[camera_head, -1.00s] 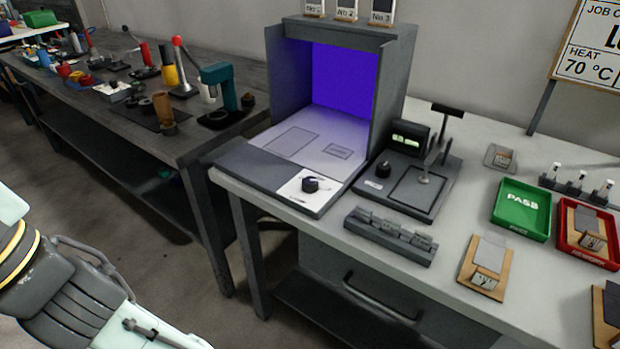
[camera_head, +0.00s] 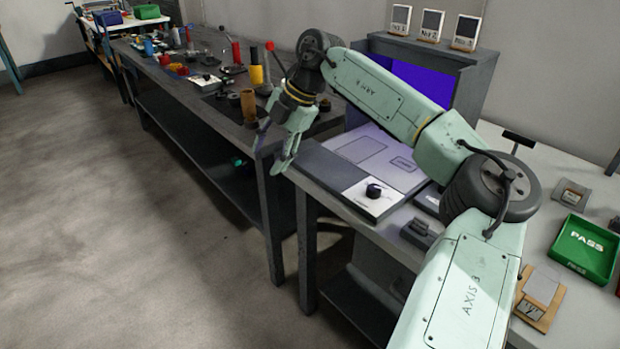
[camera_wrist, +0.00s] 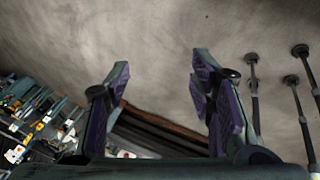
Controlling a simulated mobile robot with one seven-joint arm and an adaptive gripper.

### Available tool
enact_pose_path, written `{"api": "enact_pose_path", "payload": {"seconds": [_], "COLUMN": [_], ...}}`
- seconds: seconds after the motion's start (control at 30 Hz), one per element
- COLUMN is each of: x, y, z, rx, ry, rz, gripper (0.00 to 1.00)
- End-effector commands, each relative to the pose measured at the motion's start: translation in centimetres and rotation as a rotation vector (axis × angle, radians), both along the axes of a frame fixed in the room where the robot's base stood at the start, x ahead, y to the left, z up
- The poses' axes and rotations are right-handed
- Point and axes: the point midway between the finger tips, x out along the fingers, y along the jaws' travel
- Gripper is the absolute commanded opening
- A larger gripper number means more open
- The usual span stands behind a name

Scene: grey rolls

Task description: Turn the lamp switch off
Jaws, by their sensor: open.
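The lamp switch (camera_head: 374,190) is a dark round knob on a white plate at the front right of the light booth's base. The light booth (camera_head: 470,90) is a grey box whose back panel glows blue-violet. My gripper (camera_head: 271,160) is open and empty, left of the knob and apart from it, in front of the seam between the two benches. In the wrist view my gripper's purple-padded fingers (camera_wrist: 160,68) are spread with nothing between them. The knob cannot be made out in the wrist view. My arm hides part of the booth.
A green PASS tray (camera_head: 587,248) and a wooden-backed card (camera_head: 541,296) lie on the light bench at right. The dark bench (camera_head: 200,100) at left carries several tools and cups. Three small framed samples (camera_head: 432,25) stand on the booth. Open floor lies left.

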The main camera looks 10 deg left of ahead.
Motion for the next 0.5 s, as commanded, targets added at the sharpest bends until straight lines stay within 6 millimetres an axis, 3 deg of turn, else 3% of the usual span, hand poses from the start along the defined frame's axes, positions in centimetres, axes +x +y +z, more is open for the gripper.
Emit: {"api": "enact_pose_path", "payload": {"seconds": [0.03, 0.1, 0.2, 0.33, 0.5], "x": [2.5, 4.5, 5.9, 6.2, 6.2], "y": [-5.2, -11.4, -18.2, -22.9, -24.1], "z": [0.4, 0.8, 1.7, 2.6, 1.9], "rx": [-0.106, -0.233, -0.365, -0.454, -0.476], "ry": [-0.008, -0.004, 0.004, 0.014, 0.017], "rz": [-0.125, -0.277, -0.447, -0.568, -0.596], "gripper": [0.50, 0.50, 0.50, 0.50, 0.50]}}
